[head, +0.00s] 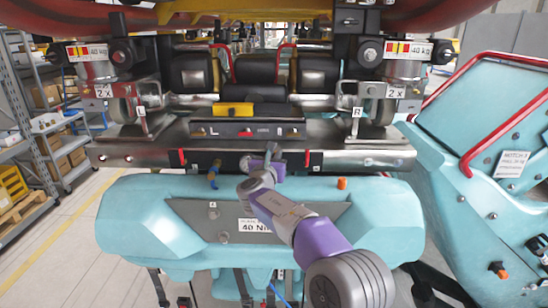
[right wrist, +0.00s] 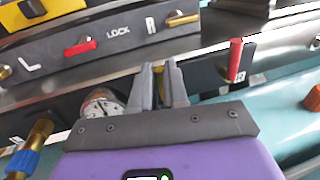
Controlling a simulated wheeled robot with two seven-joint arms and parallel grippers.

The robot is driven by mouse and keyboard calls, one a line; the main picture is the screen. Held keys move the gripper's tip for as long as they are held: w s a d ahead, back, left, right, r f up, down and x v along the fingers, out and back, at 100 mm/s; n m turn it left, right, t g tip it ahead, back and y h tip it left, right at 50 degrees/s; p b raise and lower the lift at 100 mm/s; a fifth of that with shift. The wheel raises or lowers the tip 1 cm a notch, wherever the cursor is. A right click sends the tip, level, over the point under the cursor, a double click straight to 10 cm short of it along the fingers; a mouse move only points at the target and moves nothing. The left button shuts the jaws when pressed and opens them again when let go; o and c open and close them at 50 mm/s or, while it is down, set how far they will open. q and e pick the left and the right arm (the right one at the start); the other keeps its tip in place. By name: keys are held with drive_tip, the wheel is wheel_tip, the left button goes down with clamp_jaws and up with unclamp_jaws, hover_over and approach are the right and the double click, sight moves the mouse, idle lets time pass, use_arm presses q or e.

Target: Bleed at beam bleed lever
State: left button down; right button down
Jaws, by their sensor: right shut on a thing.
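My right arm reaches up from the bottom of the head view to the front of the dark metal beam (head: 350,153). My right gripper (head: 275,160) is at the beam's front, right of its middle. In the right wrist view, its two grey fingers (right wrist: 162,88) are shut on a small brass-yellow lever (right wrist: 159,74) on the beam's dark lower strip. Most of that lever is hidden between the fingers. A round pressure gauge (right wrist: 101,104) sits just left of the fingers, partly covered by the gripper body. My left gripper is not in view.
A red lever (right wrist: 235,60) stands right of the fingers. The upper panel has a red handle (right wrist: 80,47) and a brass handle (right wrist: 183,20), around a LOCK label. A blue-and-brass valve (right wrist: 33,148) is at lower left. The turquoise front cover (head: 130,215) lies below the beam.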

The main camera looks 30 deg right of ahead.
drive_tip(key=shift+d, duration=0.1)
drive_tip(key=m+b, duration=0.1)
drive_tip(key=m, duration=0.1)
drive_tip(key=s+d+m+b, duration=0.1)
drive_tip(key=m, duration=0.1)
drive_tip(key=shift+d+f+y+b, duration=0.15)
drive_tip(key=shift+d+y+b, duration=0.05)
drive_tip(key=shift+y+b, duration=0.15)
drive_tip(key=m+b, duration=0.1)
drive_tip(key=d+m, duration=0.1)
drive_tip(key=m, duration=0.1)
drive_tip(key=f+m+y+b, duration=0.1)
drive_tip(key=shift+s+d+m+b, duration=0.15)
drive_tip(key=shift+s+m+b, duration=0.15)
drive_tip(key=shift+s, duration=0.1)
drive_tip(key=m+b, duration=0.2)
drive_tip(key=d+f+m+y, duration=0.1)
drive_tip(key=shift+s+f+m+b, duration=0.1)
drive_tip(key=shift+s+m+b, duration=0.2)
drive_tip(key=shift+b, duration=0.1)
drive_tip(key=shift+d+f+m+y+b, duration=0.1)
drive_tip(key=shift+f+m+y+b, duration=0.25)
drive_tip(key=shift+m+b, duration=0.4)
drive_tip(key=shift+f+m+y+b, duration=0.35)
drive_tip(key=shift+m+b, duration=0.2)
drive_tip(key=shift+m, duration=0.4)
drive_tip(key=c, duration=1.1)
unclamp_jaws()
drive_tip(key=shift+s, duration=0.1)
